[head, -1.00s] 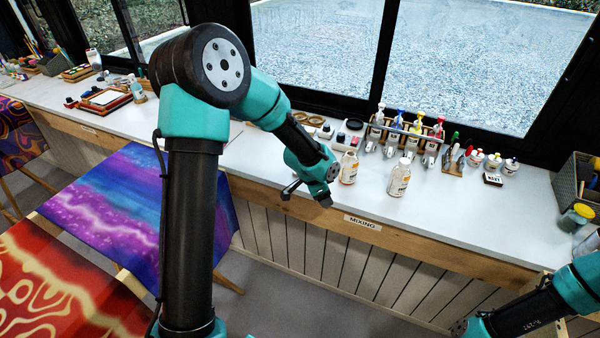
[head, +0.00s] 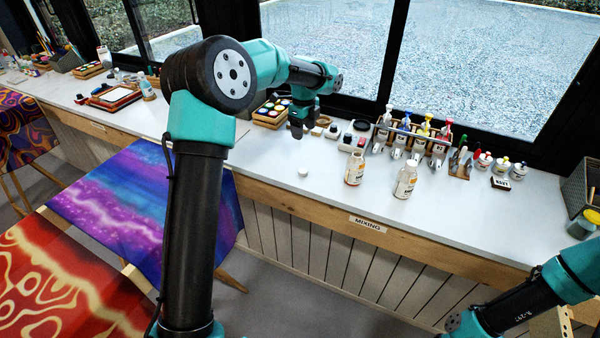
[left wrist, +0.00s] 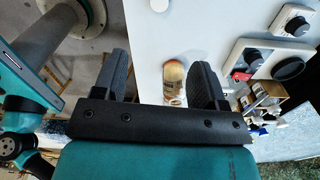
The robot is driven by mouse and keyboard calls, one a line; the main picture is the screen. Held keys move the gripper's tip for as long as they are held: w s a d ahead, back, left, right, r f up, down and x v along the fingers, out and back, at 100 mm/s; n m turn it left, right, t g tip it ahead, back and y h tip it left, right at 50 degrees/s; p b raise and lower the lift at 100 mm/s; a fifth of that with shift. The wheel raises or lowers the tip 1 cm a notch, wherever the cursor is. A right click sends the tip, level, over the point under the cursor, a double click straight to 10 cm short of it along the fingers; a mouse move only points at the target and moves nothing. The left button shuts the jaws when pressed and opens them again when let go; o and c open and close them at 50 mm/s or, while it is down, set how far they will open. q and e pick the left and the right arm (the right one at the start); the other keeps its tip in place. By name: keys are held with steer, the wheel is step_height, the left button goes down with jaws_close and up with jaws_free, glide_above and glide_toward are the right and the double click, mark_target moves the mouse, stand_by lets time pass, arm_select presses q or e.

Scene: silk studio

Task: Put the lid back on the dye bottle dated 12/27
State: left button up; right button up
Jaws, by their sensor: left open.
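Two small dye bottles with pale labels stand upright on the white counter: a left one (head: 355,168) with an orange-brown top and no visible lid, and a right one (head: 405,181) with a white top. Their dates are too small to read. A small white lid (head: 303,172) lies on the counter left of the bottles, near the front edge. My left gripper (head: 298,131) is open and empty, above the counter behind the lid. In the left wrist view a bottle (left wrist: 172,78) shows beyond the fingers, and the lid (left wrist: 160,5) is at the top edge. My right gripper is out of frame.
A rack of several squeeze bottles (head: 412,140) stands behind the dye bottles. Small jars (head: 500,165) and a dark sign (head: 501,183) are to the right. Dials and a paint tray (head: 270,113) sit near the window. The counter around the lid is clear.

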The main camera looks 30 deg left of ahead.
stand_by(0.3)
arm_select(q)
glide_above(303, 170)
step_height(303, 170, down, 12)
steer(key=shift+f, duration=0.1)
stand_by(0.4)
steer(key=shift+f, duration=2.6)
steer(key=c, duration=1)
steer(key=shift+r, duration=0.1)
